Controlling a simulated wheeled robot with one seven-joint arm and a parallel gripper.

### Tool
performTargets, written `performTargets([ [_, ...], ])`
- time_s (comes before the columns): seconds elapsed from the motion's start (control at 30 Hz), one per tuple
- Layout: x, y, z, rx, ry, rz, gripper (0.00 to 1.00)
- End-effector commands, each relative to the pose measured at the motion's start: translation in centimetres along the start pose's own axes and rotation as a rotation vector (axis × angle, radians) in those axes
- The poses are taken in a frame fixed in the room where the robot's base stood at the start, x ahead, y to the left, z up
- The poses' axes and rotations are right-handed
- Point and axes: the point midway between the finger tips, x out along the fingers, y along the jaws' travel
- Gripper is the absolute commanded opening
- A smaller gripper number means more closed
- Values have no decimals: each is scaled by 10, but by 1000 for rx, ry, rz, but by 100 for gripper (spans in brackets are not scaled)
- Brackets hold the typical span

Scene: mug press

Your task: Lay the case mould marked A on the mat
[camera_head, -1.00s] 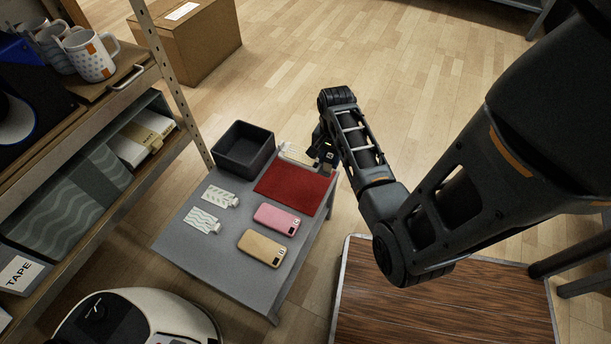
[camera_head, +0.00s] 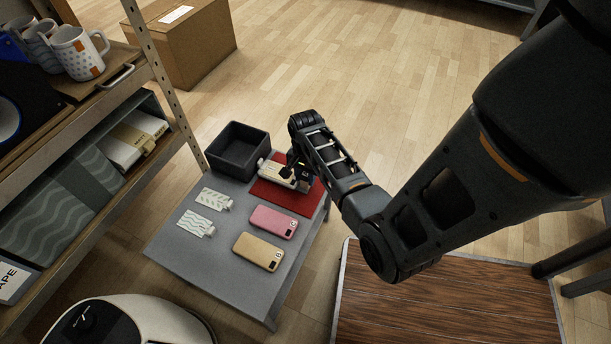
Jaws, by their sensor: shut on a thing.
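The red mat (camera_head: 308,205) lies at the back right of the grey low table, partly hidden by my gripper and what it holds. My gripper (camera_head: 296,175) is over the mat's far left part, shut on a pale, cream-coloured case mould (camera_head: 277,174). The mould looks flat and level, over the mat's far left edge; I cannot tell whether it touches the mat. No letter on it is readable. A pink case mould (camera_head: 273,222) and a tan case mould (camera_head: 258,251) lie on the table in front of the mat, each with a small mark too small to read surely.
A dark open bin (camera_head: 238,151) stands at the table's back left. Two white patterned sheets (camera_head: 217,199) (camera_head: 196,223) lie left of the moulds. A shelf with mugs (camera_head: 78,52) stands at the left. The table's front left is bare.

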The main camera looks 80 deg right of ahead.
Motion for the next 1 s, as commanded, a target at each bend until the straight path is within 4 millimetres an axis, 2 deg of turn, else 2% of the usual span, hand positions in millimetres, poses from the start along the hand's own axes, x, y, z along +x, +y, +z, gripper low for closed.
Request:
performTargets([
  [0.1,1,0,0,0,0,-1,0],
  [0.13,1,0,0,0,0,0,36],
  [0.37,1,0,0,0,0,0,58],
  [0.6,0,0,0,0,0,0,60],
  [0.73,-7,0,0,0,0,0,60],
  [0.87,-28,-1,0,-1,1,-1,60],
  [1.0,-58,-1,0,0,1,-2,60],
])
